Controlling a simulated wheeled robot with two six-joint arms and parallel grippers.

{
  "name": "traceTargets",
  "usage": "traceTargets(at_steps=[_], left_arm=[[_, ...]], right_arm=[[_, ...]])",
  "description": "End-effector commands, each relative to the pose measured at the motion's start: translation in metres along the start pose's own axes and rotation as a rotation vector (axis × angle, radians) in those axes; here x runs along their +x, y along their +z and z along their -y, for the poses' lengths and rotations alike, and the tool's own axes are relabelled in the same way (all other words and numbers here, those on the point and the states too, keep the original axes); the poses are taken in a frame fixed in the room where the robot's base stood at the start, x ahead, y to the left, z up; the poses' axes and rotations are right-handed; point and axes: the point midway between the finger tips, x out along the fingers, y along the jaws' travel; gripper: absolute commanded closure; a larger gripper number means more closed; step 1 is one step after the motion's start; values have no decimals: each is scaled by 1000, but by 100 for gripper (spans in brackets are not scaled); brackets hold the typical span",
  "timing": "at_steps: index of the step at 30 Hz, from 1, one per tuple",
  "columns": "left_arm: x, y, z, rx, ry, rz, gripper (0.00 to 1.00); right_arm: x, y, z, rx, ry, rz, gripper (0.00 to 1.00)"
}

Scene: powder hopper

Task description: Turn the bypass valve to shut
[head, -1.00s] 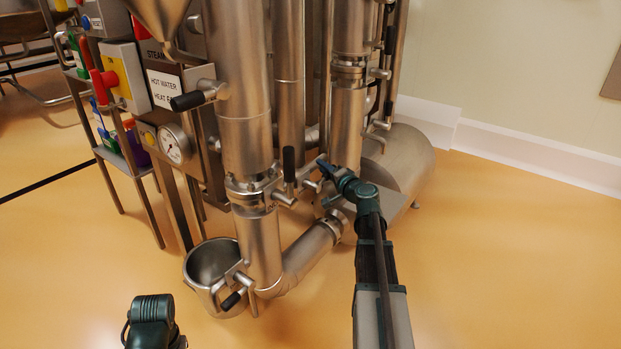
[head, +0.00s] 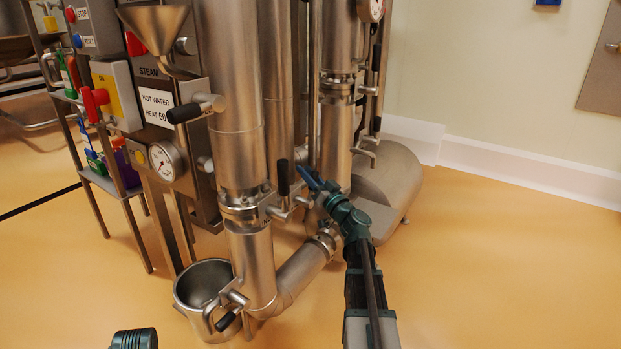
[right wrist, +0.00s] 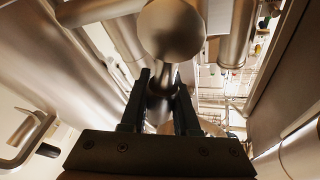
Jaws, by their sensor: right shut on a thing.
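A steel valve with an upright black lever (head: 283,178) sits on the lower part of the front vertical pipe. Its label is too small to read, so I cannot tell for sure that it is the bypass valve. My right gripper (head: 306,176) is just right of this lever, in front of the rear pipe. In the right wrist view its two dark fingers (right wrist: 160,98) are shut on the neck of a steel round-ended part (right wrist: 172,30). The head view does not show clearly which fitting this is.
A steel pot (head: 200,285) stands below the front pipe, beside a lower black-gripped handle (head: 227,320). Another black-gripped lever (head: 190,110) sticks out higher up. A control panel with a gauge (head: 167,160) is at left. Open floor (head: 500,270) lies to the right.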

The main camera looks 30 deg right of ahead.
Motion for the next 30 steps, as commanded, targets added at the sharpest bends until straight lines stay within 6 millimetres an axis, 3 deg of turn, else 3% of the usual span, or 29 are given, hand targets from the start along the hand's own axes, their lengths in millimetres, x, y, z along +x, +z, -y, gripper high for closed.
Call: traceTargets(at_steps=[15,30], left_arm=[[15,-1,-2,0,0,0,20],[18,-1,-2,0,0,0,20]], right_arm=[[-9,2,32,-342,-142,-82,100],[-14,5,45,-441,-189,-103,100]])
